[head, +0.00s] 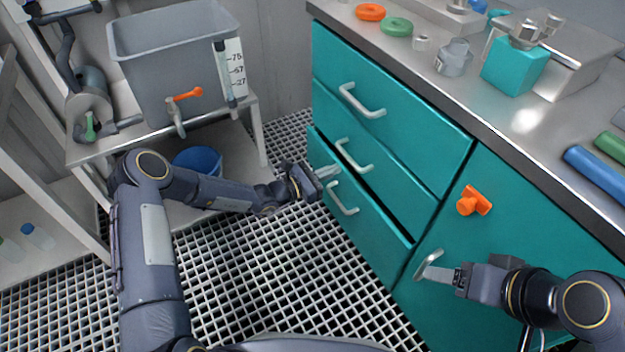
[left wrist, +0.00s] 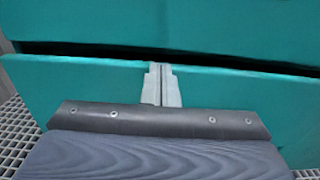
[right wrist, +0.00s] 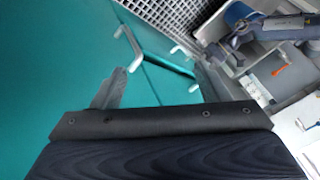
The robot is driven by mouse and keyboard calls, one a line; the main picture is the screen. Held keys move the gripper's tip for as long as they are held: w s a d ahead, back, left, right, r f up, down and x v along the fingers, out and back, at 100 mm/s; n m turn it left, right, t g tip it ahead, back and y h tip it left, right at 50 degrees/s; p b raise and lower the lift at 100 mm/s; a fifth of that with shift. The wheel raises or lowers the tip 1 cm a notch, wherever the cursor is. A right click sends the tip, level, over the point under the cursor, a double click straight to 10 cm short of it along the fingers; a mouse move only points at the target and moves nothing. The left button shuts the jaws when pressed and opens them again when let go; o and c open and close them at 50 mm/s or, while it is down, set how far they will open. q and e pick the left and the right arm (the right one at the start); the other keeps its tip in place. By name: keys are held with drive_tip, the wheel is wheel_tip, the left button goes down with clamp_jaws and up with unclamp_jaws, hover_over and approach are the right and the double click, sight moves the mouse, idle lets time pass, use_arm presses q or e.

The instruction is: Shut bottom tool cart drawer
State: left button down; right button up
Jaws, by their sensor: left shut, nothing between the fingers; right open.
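The teal bottom drawer (head: 368,222) of the cart stands slightly out, with a dark gap along its top edge. Its pale handle (head: 342,199) is on the front. My left gripper (head: 328,172) is shut and empty, its tips at the upper part of the drawer front, above the handle. In the left wrist view the shut fingers (left wrist: 161,66) point at the top edge of the teal front (left wrist: 225,92); I cannot tell whether they touch. My right gripper (head: 438,272) is open and empty near the lower cabinet front; its fingers (right wrist: 160,90) are spread in the right wrist view.
The middle drawer handle (head: 352,155) is just above my left gripper. An orange knob (head: 473,201) is on the cabinet front to the right. A shelf with a grey tank (head: 165,70) and a blue bucket (head: 198,161) stands at left. The grated floor (head: 290,275) before the drawers is clear.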

use_arm(q)
drive_tip(key=shift+x, duration=1.2)
drive_tip(key=shift+w+d+r, duration=0.1)
drive_tip(key=shift+r, duration=0.15)
